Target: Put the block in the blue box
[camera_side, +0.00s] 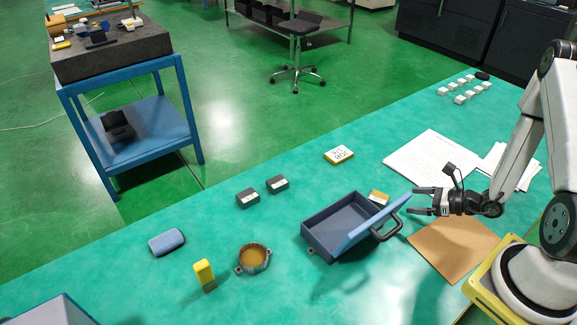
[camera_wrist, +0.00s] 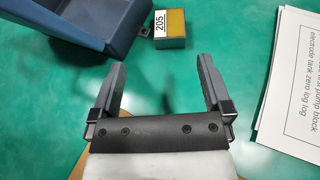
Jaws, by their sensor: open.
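The blue box (camera_side: 317,243) stands on the green bench with its top open and its inside bare. A lighter blue flap (camera_side: 372,222) with a dark handle slants up along its right side. A small yellow-brown block (camera_side: 378,197) with a white label sits just behind the flap, partly hidden by it. In the wrist view this block (camera_wrist: 172,27) reads "205" and lies outside the box (camera_wrist: 85,40), close to its corner. My gripper (camera_side: 411,201) is open and empty, to the right of the block. In the wrist view my gripper (camera_wrist: 160,66) has the block ahead of its fingertips.
A yellow upright block (camera_side: 204,274), a round pot (camera_side: 253,258), a blue pad (camera_side: 166,243) and two dark blocks (camera_side: 263,191) stand to the left. A labelled yellow piece (camera_side: 339,155) lies behind. Papers (camera_side: 433,158) and a brown sheet (camera_side: 452,247) lie near my arm.

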